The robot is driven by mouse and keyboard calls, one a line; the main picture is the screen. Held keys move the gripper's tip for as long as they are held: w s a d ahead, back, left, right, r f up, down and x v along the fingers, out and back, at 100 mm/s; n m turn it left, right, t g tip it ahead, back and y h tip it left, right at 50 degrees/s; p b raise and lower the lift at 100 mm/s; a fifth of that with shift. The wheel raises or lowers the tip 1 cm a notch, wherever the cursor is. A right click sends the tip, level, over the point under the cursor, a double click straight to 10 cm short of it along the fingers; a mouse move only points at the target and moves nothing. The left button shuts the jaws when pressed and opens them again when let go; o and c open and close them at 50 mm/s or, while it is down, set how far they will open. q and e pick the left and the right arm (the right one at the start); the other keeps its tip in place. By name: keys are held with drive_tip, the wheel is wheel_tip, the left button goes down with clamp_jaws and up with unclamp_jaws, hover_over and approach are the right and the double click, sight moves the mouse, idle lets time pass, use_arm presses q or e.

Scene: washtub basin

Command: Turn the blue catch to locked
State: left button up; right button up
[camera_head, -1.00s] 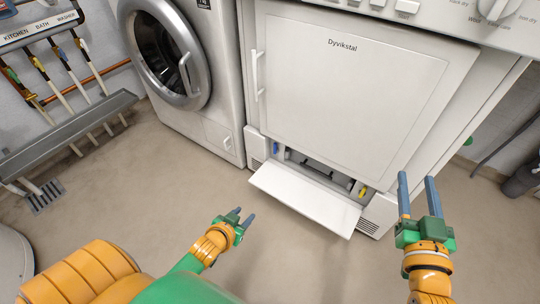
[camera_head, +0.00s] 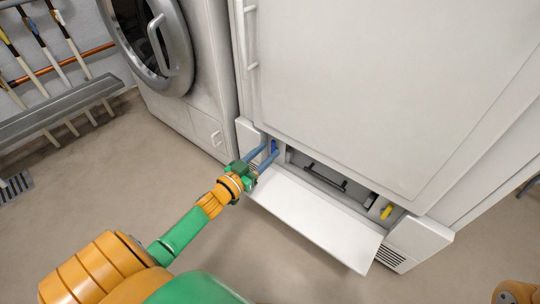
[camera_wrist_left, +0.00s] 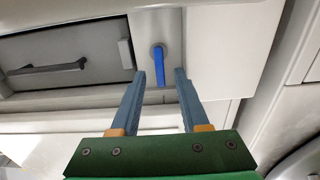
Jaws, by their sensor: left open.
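The blue catch (camera_head: 274,146) is a small lever in the open recess at the bottom left of the white dryer. In the left wrist view, the blue catch (camera_wrist_left: 158,62) has a round pivot at the top and its lever points down the picture. My left gripper (camera_head: 270,147) is open at the recess. In the wrist view, the left gripper's fingertips (camera_wrist_left: 160,72) stand either side of the lever, with a gap on both sides. Contact with the panel cannot be told. My right gripper is out of view; only a bit of its arm shows.
A white flap (camera_head: 315,217) hangs open below the recess, close under my left gripper. A yellow catch (camera_head: 386,212) sits at the recess's right end, and a dark handle (camera_head: 326,176) lies between. The washing machine (camera_head: 185,100) stands left. The floor in front is clear.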

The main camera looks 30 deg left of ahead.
use_arm(q)
drive_tip(key=shift+w+f, duration=0.1)
drive_tip(key=shift+w, duration=0.5)
clamp_jaws()
